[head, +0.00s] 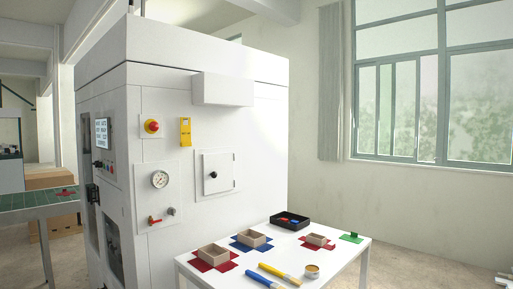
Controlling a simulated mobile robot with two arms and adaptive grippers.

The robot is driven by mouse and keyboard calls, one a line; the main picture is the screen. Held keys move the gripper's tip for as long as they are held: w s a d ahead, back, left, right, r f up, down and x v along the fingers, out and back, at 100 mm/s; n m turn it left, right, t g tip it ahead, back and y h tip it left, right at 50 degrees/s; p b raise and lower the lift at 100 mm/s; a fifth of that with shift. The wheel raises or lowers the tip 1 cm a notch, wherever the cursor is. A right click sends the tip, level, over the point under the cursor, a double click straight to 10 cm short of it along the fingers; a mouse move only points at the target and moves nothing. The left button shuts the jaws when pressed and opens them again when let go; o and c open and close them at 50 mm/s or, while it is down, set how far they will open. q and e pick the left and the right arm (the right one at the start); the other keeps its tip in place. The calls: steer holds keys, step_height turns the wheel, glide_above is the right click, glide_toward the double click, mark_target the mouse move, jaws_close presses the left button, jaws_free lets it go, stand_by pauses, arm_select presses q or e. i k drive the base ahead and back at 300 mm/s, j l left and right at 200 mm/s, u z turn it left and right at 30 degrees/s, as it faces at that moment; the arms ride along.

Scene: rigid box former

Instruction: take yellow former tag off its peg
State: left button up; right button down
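The yellow former tag (185,132) hangs upright on the side face of the white machine (215,110), to the right of a red emergency-stop knob. The peg behind it is too small to make out. Neither of my grippers shows in the head view.
Beside the tag are the red knob (152,126), a gauge (160,180), a red-handled valve (155,221) and a small door (217,172). A box housing (222,89) juts out above right. A white table (350,247) with boxes, a black tray (290,220) and brushes stands in front. A green conveyor (30,200) is left.

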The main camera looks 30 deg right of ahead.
mark_target(185, 130)
steer(key=i+j+z, duration=0.15)
steer(key=z, duration=0.25)
steer(key=i+j+z, duration=0.25)
steer(key=z, duration=0.2)
steer(key=i+j+z, duration=0.4)
steer(key=j+z, duration=0.25)
steer(key=z, duration=0.2)
steer(key=i+j+z, duration=0.15)
steer(key=j+z, duration=0.7)
